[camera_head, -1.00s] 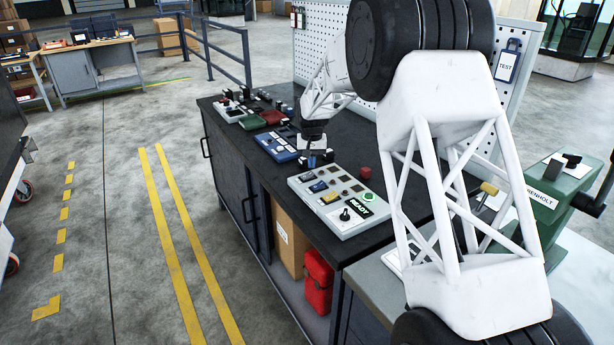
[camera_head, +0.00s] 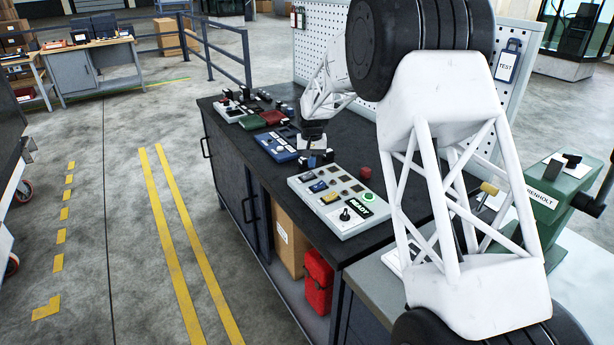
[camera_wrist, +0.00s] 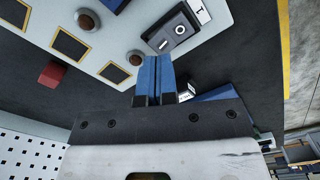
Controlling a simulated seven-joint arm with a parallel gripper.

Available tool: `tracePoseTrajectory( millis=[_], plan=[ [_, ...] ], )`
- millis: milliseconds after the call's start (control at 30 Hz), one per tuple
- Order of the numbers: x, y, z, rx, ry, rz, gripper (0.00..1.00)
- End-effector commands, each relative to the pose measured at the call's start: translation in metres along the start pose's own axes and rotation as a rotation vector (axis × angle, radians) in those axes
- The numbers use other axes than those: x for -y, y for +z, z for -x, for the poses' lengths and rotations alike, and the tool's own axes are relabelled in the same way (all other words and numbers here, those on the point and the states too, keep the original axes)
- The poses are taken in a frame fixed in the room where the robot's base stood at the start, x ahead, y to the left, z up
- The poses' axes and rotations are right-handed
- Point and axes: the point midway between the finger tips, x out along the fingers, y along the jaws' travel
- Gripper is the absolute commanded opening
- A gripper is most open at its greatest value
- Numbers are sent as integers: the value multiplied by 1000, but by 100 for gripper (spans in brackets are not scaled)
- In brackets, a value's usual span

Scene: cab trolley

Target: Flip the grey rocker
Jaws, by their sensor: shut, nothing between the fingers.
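The grey rocker (camera_wrist: 172,32) sits in a black frame on the light grey panel in the wrist view, dark grey with a white ring and a white bar mark. A white label with a dark mark lies beside it. In the head view the rocker (camera_head: 307,177) is small, near the panel's far left corner. My gripper (camera_wrist: 157,62) is shut and empty, its blue fingers together, just short of the rocker in the wrist picture. Contact cannot be told. In the head view my gripper (camera_head: 319,160) is over the panel's far end.
The light grey panel (camera_head: 374,224) also carries a blue rocker (camera_head: 318,187), dark square windows, a green button (camera_head: 368,196) and a black knob. A red knob (camera_head: 365,173) stands behind it. A blue box (camera_head: 276,146) lies beyond my gripper. A pegboard (camera_head: 320,50) backs the bench.

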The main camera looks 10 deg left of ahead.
Motion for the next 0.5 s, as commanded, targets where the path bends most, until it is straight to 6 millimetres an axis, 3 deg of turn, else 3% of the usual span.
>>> tracePoseTrajectory(
  millis=[500],
  plan=[
    [0, 0, -6, 0, 0, 0, 0]
  ],
)
